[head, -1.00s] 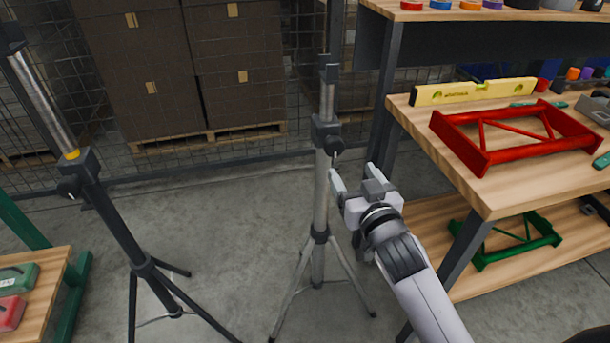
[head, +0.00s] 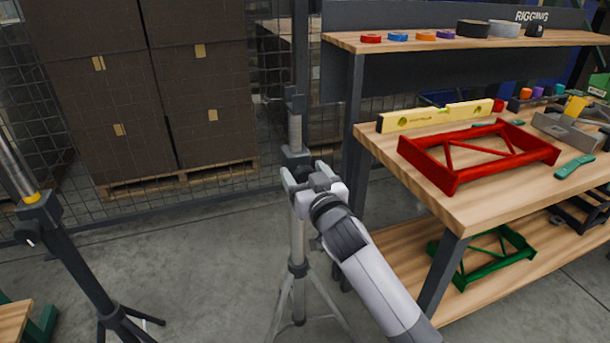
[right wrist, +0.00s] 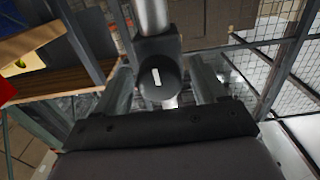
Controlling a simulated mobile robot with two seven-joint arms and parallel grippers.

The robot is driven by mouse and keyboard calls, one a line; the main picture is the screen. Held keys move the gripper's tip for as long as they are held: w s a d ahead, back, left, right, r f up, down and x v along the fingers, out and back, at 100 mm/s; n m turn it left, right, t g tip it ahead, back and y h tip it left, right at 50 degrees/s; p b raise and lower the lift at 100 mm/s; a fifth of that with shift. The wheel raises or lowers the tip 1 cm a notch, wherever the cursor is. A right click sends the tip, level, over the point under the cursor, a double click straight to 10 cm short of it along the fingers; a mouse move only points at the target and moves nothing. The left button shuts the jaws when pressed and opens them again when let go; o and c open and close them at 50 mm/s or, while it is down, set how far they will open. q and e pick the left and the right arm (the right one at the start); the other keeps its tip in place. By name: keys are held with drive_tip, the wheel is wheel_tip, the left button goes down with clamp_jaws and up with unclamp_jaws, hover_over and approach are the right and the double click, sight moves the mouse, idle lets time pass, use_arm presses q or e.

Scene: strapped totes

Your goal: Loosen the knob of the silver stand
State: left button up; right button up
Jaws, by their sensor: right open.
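The silver stand (head: 298,222) is an upright tripod with a pale metal column and a dark collar, in the middle of the head view. Its knob (right wrist: 157,77) is round and black with a white mark, seen face-on in the right wrist view. My right gripper (head: 304,174) is in front of the collar and hides the knob in the head view. In the right wrist view its two fingers (right wrist: 163,85) are open, one on each side of the knob. I cannot tell whether they touch it. My left gripper is not in view.
A dark stand (head: 75,260) with a yellow ring is at left. A wooden workbench (head: 470,212) is close on the right, with a red frame (head: 450,180) and yellow level (head: 415,117) on top. A wire fence and stacked boxes (head: 100,75) are behind.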

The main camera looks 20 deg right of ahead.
drive_tip(key=c, duration=1)
